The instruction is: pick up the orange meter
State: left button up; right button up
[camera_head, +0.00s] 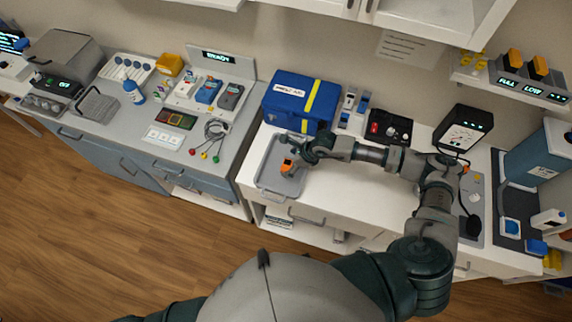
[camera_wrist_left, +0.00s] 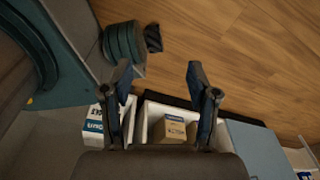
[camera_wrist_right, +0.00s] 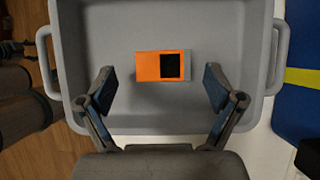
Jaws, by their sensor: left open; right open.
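The orange meter (camera_head: 288,167) lies in a grey tray (camera_head: 268,182) on the white counter, left of centre in the head view. In the right wrist view the meter (camera_wrist_right: 158,65) shows an orange face with a black square, flat on the floor of the tray (camera_wrist_right: 215,30). My right gripper (camera_head: 291,149) is over the tray's back part. In the right wrist view its fingers (camera_wrist_right: 160,85) are open and apart, with the meter just ahead between them and nothing held. My left gripper (camera_wrist_left: 160,75) is open and empty in the left wrist view; it is not visible in the head view.
A blue case with a yellow stripe (camera_head: 300,100) stands right behind the tray. Under the left gripper are a cardboard box (camera_wrist_left: 172,128) and open bins.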

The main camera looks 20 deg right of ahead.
jog(key=shift+x, duration=1.1)
jog(key=shift+w+d+f, duration=0.1)
jog(key=shift+d+f, duration=0.05)
jog(key=shift+f, duration=0.1)
pick_arm(q)
jog(key=shift+s+r, duration=0.25)
jog(key=shift+s, duration=0.65)
pick_arm(e)
jog(key=shift+d, duration=0.2)
jog(key=shift+d, duration=0.1)
jog(key=c, duration=1.1)
pick_arm(q)
jog(key=shift+w+d, duration=0.15)
jog(key=shift+w, duration=0.1)
pick_arm(e)
jog(key=shift+a, duration=0.25)
jog(key=shift+c, duration=0.7)
